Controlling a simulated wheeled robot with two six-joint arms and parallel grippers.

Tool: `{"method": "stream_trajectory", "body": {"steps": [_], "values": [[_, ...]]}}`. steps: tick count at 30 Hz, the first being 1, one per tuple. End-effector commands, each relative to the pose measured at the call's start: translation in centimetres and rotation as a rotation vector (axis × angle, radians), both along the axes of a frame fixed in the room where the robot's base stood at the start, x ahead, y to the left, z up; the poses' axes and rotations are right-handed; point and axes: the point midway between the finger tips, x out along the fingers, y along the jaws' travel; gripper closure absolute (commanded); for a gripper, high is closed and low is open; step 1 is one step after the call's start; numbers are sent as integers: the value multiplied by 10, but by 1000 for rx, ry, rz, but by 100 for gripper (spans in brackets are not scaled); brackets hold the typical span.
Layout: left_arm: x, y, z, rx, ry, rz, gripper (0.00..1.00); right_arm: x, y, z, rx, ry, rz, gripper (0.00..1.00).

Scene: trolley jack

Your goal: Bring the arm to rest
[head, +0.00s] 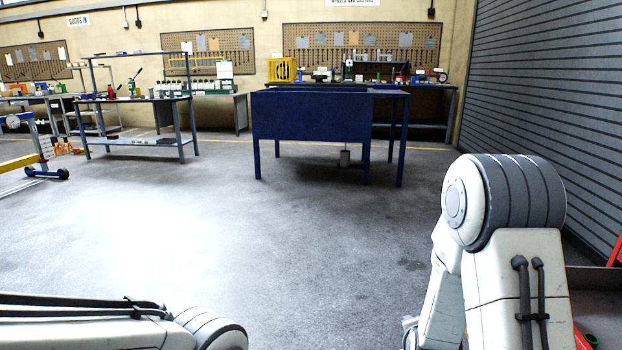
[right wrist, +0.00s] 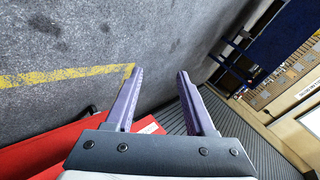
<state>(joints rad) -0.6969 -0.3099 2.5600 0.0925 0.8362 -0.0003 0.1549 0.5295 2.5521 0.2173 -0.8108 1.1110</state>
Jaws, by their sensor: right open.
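My right gripper (right wrist: 159,73) shows in the right wrist view with its two purple fingers spread apart and nothing between them. Grey floor with a yellow line lies beyond the fingertips. In the head view my right arm (head: 505,230) stands bent at the right, and its gripper cannot be made out clearly there. My left arm (head: 120,322) lies low across the bottom left corner, and its gripper is out of the picture.
A red object (right wrist: 60,150) is below and left of the right gripper, partly hidden by it. A grey slatted shutter (head: 560,90) stands at the right. A dark blue table (head: 310,118) and workbenches (head: 135,100) stand farther off. The floor ahead is clear.

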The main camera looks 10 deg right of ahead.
Motion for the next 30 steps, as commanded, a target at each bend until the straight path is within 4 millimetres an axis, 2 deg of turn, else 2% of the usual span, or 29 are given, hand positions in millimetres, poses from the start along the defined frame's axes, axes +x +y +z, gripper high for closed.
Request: {"method": "stream_trajectory", "body": {"steps": [1,4,6,9,12,17,23,25,30], "values": [[0,0,0,0,0,0,50,1,38,11,-27,58,141,45],[0,0,0,0,0,0,50,-16,104,25,-97,200,430,45],[0,0,0,0,0,0,50,-38,145,35,-155,290,643,45],[0,0,0,0,0,0,50,-81,194,52,-251,405,954,45],[0,0,0,0,0,0,50,-129,224,68,-346,497,1238,45],[0,0,1,0,0,0,50,-196,243,90,-480,599,1606,45],[0,0,1,0,0,0,50,-266,239,115,-627,690,1987,45],[0,0,25,1,1,0,50,-269,237,138,-630,704,2002,45],[0,0,63,-1,-1,0,50,-268,236,176,-624,705,1995,45]]}}
